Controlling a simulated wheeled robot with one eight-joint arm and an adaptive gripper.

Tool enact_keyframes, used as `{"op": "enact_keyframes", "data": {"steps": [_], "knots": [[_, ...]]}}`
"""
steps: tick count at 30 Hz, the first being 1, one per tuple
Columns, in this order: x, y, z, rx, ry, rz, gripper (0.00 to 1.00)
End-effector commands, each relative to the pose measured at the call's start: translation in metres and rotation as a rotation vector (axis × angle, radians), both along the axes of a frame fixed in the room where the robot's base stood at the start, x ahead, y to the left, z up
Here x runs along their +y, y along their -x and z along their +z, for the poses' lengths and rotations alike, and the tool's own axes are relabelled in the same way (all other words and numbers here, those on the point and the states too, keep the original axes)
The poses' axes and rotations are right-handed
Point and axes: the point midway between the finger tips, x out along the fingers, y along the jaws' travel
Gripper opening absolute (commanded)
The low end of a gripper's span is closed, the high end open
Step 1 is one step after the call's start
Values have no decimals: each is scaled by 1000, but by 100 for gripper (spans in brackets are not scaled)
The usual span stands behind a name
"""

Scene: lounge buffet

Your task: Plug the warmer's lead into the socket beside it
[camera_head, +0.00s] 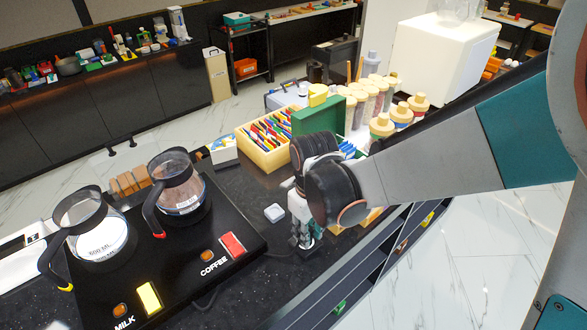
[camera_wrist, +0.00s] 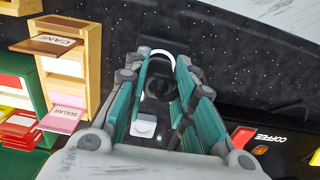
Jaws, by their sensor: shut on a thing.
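The black warmer (camera_head: 225,270) stands on the counter at lower left in the head view, under two glass carafes; its edge (camera_wrist: 245,140) shows at right in the wrist view. Its dark lead (camera_head: 280,254) runs from its right side to my gripper (camera_head: 304,243). In the wrist view my gripper (camera_wrist: 160,95) is shut on the lead's dark plug (camera_wrist: 160,86), mostly hidden between the fingers. A white curved rim (camera_wrist: 155,54) shows just beyond the fingertips; I cannot tell if it is the socket or whether the plug touches it.
A small white block (camera_head: 274,212) lies on the counter behind my gripper. The counter's front edge (camera_head: 340,262) is close. Bare speckled counter (camera_wrist: 215,40) lies around the fingertips.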

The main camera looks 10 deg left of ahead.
Motion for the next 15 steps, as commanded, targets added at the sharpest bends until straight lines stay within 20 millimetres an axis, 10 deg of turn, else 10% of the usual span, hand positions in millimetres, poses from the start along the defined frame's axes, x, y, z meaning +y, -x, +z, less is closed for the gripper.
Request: {"op": "enact_keyframes", "data": {"steps": [11,12,15], "knots": [[-1,1,-8,1,1,0,0],[-1,1,-8,1,1,0,26],[-1,1,-7,1,1,0,47]]}}
